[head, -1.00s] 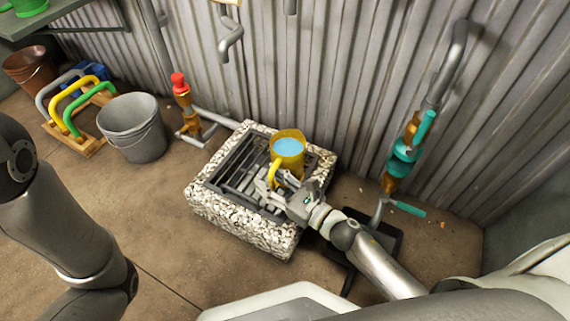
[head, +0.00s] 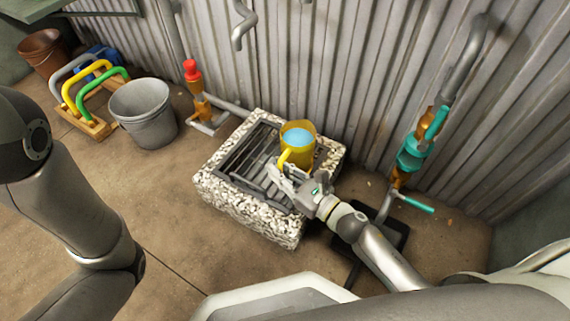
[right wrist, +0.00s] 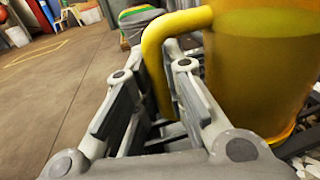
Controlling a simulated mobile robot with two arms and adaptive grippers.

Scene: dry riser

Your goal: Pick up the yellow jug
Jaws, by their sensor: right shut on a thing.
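The yellow jug (head: 298,143) stands upright at the right part of the stone-edged drain, with light blue water showing inside it. Its curved yellow handle faces my right gripper (head: 281,174). In the right wrist view the jug (right wrist: 262,70) fills the right side, and its handle (right wrist: 158,60) passes down between the fingers of my right gripper (right wrist: 152,100), which is shut on it. I cannot tell whether the jug's base touches the grate. My left arm shows at the left of the head view, but its gripper is not in view.
The drain has a pebbled rim (head: 245,210) and dark grate. A grey bucket (head: 143,110) and a rack of coloured handles (head: 92,98) stand left. A red-topped pipe (head: 194,85) and teal valve (head: 412,150) stand along the corrugated wall (head: 350,80).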

